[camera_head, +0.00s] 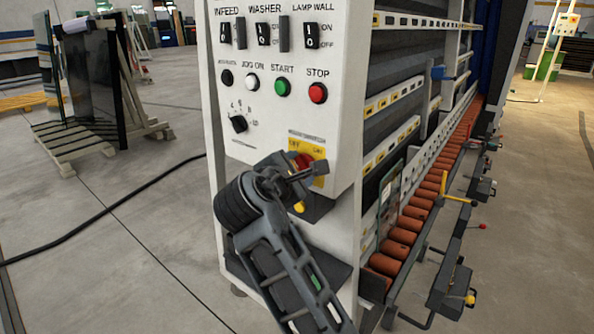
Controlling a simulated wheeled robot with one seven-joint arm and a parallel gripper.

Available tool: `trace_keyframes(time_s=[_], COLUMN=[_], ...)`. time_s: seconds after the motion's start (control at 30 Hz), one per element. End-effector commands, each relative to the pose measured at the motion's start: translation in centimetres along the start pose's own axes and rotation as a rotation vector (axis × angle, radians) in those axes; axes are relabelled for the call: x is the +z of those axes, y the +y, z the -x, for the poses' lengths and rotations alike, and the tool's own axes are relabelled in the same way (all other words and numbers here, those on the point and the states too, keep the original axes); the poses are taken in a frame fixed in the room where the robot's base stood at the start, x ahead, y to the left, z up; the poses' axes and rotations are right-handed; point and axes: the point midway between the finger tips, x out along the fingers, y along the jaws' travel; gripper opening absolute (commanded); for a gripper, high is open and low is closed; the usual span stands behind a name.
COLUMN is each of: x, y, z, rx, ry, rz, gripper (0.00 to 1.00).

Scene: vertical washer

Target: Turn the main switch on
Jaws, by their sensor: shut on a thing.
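The main switch (305,161) is a red knob on a yellow plate (321,181) low on the white control panel, with OFF marked at its left and ON at its right. My gripper (306,174) is at the knob, shut on it. My gripper and wrist hide the knob's lower part and much of the plate. Which mark the knob points to cannot be told.
The panel (262,130) also carries rocker switches, a black selector (238,124), a green START button (282,87) and a red STOP button (318,93). A conveyor of orange rollers (400,243) runs along the right.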

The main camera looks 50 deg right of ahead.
Motion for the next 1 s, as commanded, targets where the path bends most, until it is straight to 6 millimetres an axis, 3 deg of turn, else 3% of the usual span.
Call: trace_keyframes(time_s=[0.27, 1.0], x=[-0.20, -0.76], y=[-0.35, -1.02], z=[-0.04, -0.26], rx=[0.062, 0.329], ry=[0.001, 0.000], rz=[-0.149, -0.797], gripper=[0.25, 0.25])
